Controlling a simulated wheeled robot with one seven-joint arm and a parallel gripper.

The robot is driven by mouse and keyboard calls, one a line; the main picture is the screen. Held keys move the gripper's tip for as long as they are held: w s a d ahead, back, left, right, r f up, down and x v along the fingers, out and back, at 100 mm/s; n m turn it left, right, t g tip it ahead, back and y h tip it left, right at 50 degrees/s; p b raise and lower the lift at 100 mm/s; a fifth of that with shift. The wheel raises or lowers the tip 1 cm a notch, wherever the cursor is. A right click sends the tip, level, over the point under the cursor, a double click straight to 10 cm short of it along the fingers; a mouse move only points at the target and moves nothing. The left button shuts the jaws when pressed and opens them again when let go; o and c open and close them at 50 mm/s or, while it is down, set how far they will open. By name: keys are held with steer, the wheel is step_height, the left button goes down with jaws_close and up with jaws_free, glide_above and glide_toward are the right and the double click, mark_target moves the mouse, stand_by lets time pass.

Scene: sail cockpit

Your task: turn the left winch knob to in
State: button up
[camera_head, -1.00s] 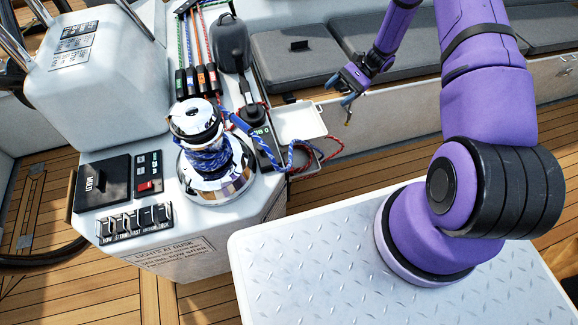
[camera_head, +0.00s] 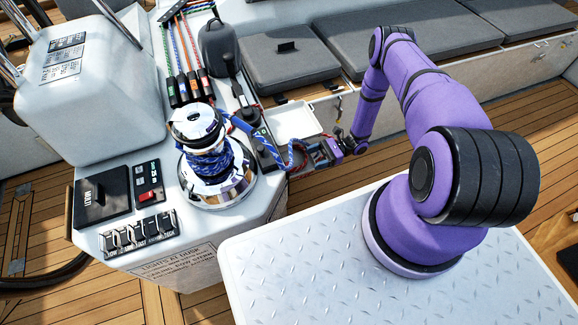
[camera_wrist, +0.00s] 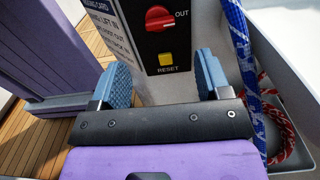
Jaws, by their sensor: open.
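The red winch knob (camera_wrist: 160,18) is a round dial with a raised bar on a black panel (camera_wrist: 163,45) in the wrist view. Its bar lies roughly level, with the word OUT to its right; the top of the panel is cut off. A yellow RESET button (camera_wrist: 166,59) is below it. My gripper (camera_wrist: 162,76) is open and empty, with its blue fingertips apart on either side below the knob, not touching it. In the head view my gripper (camera_head: 318,154) is right of the chrome winch (camera_head: 223,186); the knob cannot be made out there.
Blue rope (camera_wrist: 240,55) and red rope (camera_wrist: 282,125) lie close to the right finger in the wrist view. A white open tray (camera_head: 292,121) is just behind my gripper. Grey cushions (camera_head: 290,60) line the back. A white treaded platform (camera_head: 300,275) is in front.

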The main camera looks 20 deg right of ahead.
steer(key=a, duration=0.9)
steer(key=shift+a, duration=0.35)
steer(key=shift+c, duration=0.2)
steer(key=c, duration=0.9)
